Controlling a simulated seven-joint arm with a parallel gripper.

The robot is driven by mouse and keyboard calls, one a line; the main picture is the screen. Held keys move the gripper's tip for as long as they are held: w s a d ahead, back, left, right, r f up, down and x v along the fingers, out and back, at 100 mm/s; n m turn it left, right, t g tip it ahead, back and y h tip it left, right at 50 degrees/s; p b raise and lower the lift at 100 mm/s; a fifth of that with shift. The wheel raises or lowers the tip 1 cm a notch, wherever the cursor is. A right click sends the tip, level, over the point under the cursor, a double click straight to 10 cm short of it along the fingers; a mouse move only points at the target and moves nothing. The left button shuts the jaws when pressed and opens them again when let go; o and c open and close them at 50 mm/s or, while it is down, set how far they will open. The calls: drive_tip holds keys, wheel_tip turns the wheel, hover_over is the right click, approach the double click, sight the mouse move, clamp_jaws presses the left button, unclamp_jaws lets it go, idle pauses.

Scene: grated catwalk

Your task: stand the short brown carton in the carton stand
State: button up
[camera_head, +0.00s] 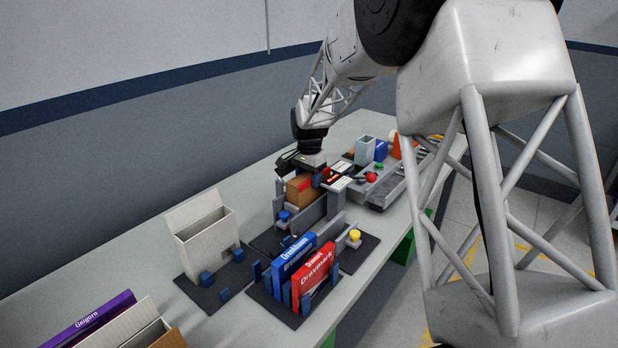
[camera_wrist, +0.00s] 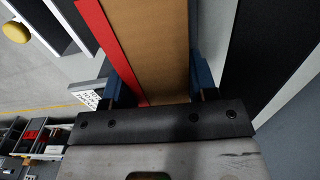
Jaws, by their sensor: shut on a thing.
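The short brown carton (camera_head: 299,190) has a red stripe along one edge. In the wrist view the carton (camera_wrist: 150,45) runs away from between my fingers, its red stripe on the left. My gripper (camera_head: 304,172) points down and is shut on the carton; the blue fingers of my gripper (camera_wrist: 158,85) press its two sides. A carton stand with grey walls (camera_head: 312,215) and a blue knob is right below the carton. The carton looks upright, between or just above these walls; I cannot tell whether it touches the base.
Blue and red boxes (camera_head: 316,272) stand in a rack in front. A white box (camera_head: 206,238) stands to the left. A purple box (camera_head: 92,318) is at the near left. Grey trays with small items (camera_head: 382,186) lie to the right. Bare table shows at the left.

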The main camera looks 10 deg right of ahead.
drive_tip(key=shift+f, duration=0.1)
idle(0.6)
drive_tip(key=o, duration=1)
drive_tip(key=shift+r, duration=3.9)
